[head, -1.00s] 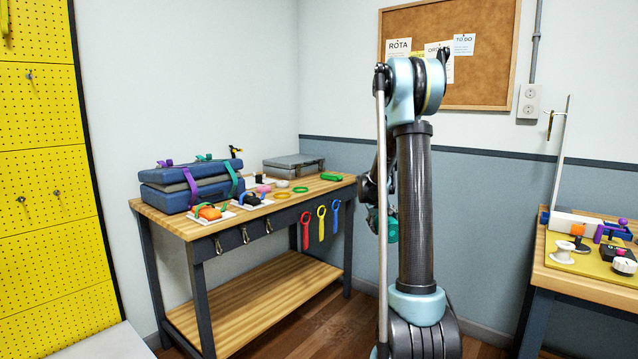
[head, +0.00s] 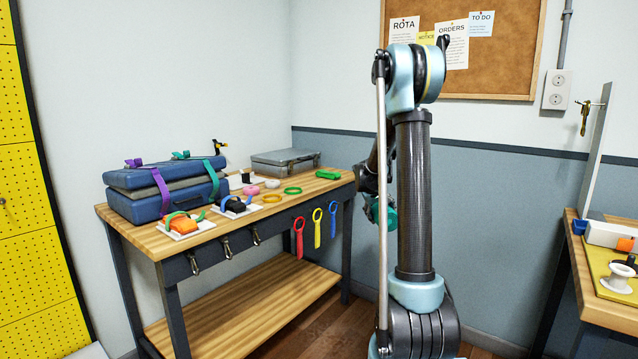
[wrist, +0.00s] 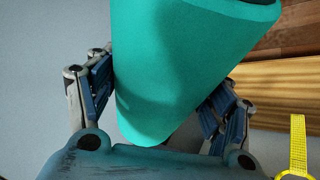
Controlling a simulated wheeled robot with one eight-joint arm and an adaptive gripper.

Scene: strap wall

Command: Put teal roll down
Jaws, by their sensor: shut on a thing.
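The teal roll (wrist: 180,60) fills the middle of the wrist view and runs out of its top edge. My gripper (wrist: 160,95) is shut on it, with one finger on each side. In the head view a small part of the teal roll (head: 391,217) shows behind my arm's thin rod, near the right end of the workbench. My arm hides most of the gripper there. The roll is held up in the air.
The wooden workbench (head: 240,205) holds blue cases (head: 165,192), a grey case (head: 285,163), a green block (head: 328,174), rings and strapped pads. Red, yellow and blue straps (head: 317,228) hang from its front. Another table (head: 590,290) stands at right.

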